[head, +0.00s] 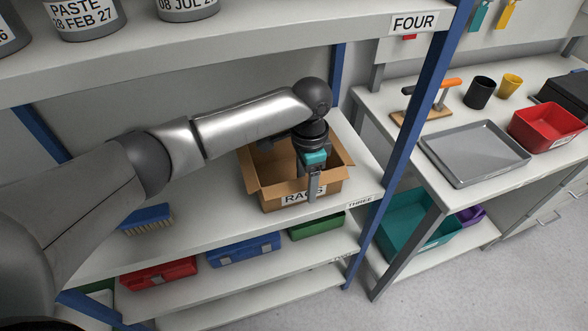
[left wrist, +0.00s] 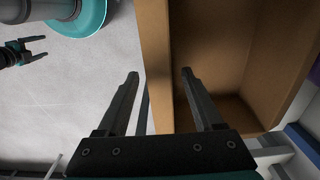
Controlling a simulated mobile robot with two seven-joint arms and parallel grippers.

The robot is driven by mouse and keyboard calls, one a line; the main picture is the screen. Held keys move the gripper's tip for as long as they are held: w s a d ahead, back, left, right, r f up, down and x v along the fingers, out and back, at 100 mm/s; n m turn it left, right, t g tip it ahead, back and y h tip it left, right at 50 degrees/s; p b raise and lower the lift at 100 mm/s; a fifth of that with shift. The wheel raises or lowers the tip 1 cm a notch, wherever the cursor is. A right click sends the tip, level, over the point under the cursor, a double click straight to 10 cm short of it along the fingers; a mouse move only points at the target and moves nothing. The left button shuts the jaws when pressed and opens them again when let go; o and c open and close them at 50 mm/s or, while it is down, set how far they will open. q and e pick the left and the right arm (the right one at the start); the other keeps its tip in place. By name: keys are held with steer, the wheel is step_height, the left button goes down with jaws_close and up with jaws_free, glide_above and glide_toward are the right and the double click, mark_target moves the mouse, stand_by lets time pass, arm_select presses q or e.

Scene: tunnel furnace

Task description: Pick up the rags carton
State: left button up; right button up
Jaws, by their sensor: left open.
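The rags carton (head: 258,187) is an open brown cardboard box with a "RAGS" label on its front. It stands upright on the shelf marked THREE (head: 215,213). My left gripper (head: 311,198) points down at the carton's front wall and partly covers the label. In the left wrist view its open fingers (left wrist: 159,74) lie to either side of the carton's near wall (left wrist: 155,60); I cannot tell whether they touch it. The visible part of the carton's inside looks empty. My right gripper (left wrist: 44,47) shows small at the left of that view, its fingers apart and empty.
A blue brush (head: 147,219) lies on the same shelf, left of the carton. The shelf marked FOUR (head: 300,50) with tins is above, and a blue post (head: 425,115) stands to the right. Red (head: 158,275), blue (head: 243,249) and green (head: 316,226) boxes sit below.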

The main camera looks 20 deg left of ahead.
arm_select(q)
step_height(320, 180, down, 2)
steer(key=shift+f, duration=0.15)
jaws_close()
stand_by(0.5)
